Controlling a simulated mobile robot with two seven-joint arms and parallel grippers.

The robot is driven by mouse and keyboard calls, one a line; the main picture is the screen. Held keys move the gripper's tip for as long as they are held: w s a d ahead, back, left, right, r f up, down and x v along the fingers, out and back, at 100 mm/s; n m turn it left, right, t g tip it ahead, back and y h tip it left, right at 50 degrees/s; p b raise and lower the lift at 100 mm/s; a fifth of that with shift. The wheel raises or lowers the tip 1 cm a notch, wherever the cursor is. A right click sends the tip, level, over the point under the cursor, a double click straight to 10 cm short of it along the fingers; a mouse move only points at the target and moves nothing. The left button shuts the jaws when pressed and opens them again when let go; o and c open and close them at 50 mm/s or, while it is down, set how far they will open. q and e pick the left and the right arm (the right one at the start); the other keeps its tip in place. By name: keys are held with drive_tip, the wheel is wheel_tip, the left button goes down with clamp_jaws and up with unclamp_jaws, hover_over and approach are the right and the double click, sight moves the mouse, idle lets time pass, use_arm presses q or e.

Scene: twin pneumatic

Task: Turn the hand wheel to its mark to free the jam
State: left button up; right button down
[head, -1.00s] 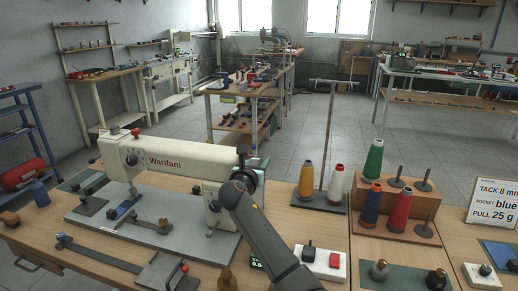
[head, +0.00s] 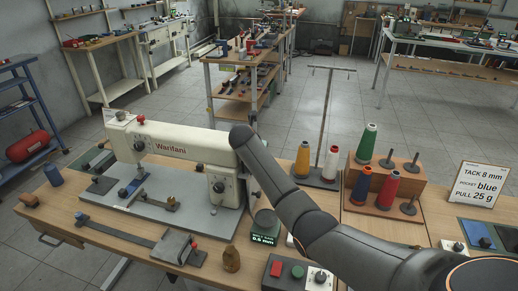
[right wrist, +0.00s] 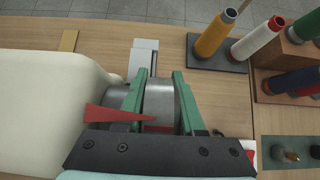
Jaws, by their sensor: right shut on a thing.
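The cream sewing machine (head: 170,142) stands on its grey bed plate on the bench. Its hand wheel (right wrist: 160,100) is a grey drum at the machine's right end, seen in the right wrist view. A red pointer (right wrist: 108,114) juts towards the wheel from the left, and a red mark (right wrist: 158,129) shows low on the wheel, close to the gripper's body. My right gripper (right wrist: 158,76) is shut on the wheel, one green finger at each side. In the head view my right arm hides the wheel and gripper. My left gripper is in neither view.
Thread cones on a dark base (head: 318,181) and a wooden stepped stand (head: 400,184) are right of the machine. A small display (head: 264,240), a red-and-green button box (head: 285,272) and a brass weight (head: 231,258) sit in front.

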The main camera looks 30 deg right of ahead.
drive_tip(key=shift+f+g+y, duration=0.35)
drive_tip(key=shift+g+y, duration=0.35)
drive_tip(key=shift+s+a, duration=0.1)
drive_tip(key=c, duration=0.5)
unclamp_jaws()
drive_tip(key=shift+r, duration=0.1)
drive_tip(key=v, duration=1.2)
drive_tip(key=shift+s+r, duration=0.1)
drive_tip(key=shift+s, duration=0.05)
drive_tip(key=shift+a, duration=0.1)
